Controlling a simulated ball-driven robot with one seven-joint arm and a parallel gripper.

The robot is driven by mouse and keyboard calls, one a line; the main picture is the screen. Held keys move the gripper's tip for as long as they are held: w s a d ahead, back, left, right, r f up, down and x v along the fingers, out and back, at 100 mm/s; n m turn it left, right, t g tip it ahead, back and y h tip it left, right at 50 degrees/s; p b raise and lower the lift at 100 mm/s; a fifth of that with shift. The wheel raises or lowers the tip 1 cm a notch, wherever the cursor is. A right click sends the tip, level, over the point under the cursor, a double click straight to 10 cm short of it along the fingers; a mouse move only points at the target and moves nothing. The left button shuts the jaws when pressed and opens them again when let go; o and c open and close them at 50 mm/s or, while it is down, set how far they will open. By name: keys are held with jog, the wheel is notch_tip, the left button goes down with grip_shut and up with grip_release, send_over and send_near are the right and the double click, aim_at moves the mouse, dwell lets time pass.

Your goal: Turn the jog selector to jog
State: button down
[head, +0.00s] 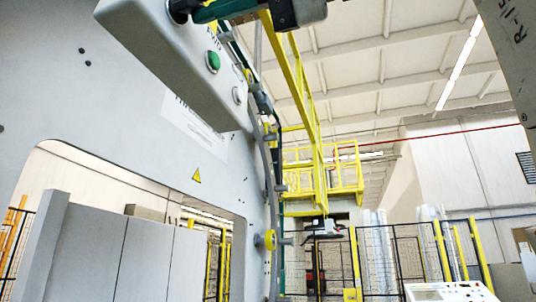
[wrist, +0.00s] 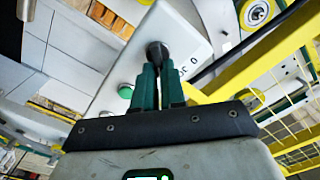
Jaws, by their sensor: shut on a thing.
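The jog selector is a round black knob (wrist: 154,50) on the grey control box (wrist: 115,60), with partly hidden lettering and a "0" printed beside it. My gripper (wrist: 158,70) has its two green fingers shut on the knob in the wrist view. In the head view the dark knob (head: 179,9) shows at the top edge, on the end of the grey control box (head: 150,55), with my green fingers reaching it from the right. The fingers hide part of the knob, so I cannot tell which way it points.
A green button (head: 213,62) and a pale button (head: 239,95) sit on the same box, below the knob. A grey cable hangs beside the box. A yellow frame (head: 294,90) stands behind. The large grey machine panel (head: 70,110) fills the left.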

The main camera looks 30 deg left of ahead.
jog(key=shift+w+a+f+m+b, duration=0.15)
jog(key=shift+m+b, duration=0.35)
jog(key=shift+m, duration=1.15)
jog(key=shift+w+d+f+m+b, duration=0.15)
jog(key=shift+m+b, duration=0.3)
jog(key=shift+m, duration=1.15)
jog(key=shift+a+f+m+b, duration=0.1)
jog(key=shift+f+m+b, duration=0.3)
jog(key=shift+m, duration=1.25)
jog(key=shift+r, duration=0.2)
jog(key=c, duration=1.2)
grip_release()
jog(key=b+v, duration=0.2)
jog(key=v, duration=0.8)
jog(key=shift+d+b, duration=0.4)
